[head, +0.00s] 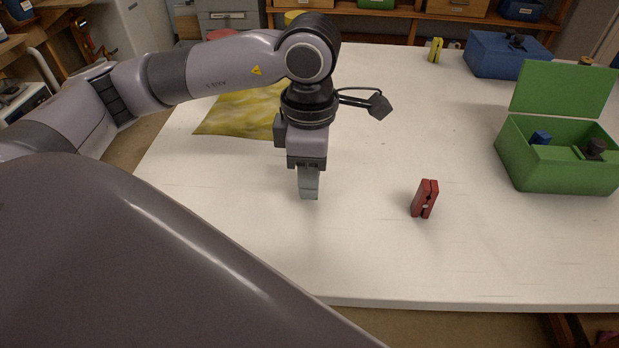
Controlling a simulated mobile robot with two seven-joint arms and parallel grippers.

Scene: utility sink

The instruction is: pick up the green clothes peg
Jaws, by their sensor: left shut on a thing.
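My left gripper (308,184) points down over the middle of the white table. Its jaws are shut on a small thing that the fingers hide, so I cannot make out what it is. I cannot tell whether the fingertips touch the table. No green clothes peg shows clearly in the head view. A red clothes peg (424,199) stands on the table to the right of the gripper, apart from it. A yellow peg (435,50) stands at the far edge. My right gripper is not in view.
An open green box (555,178) with dark and blue things inside stands at the right. A blue box (497,62) stands at the back right. A yellow patterned cloth (238,112) lies behind my left arm. The table's front middle is clear.

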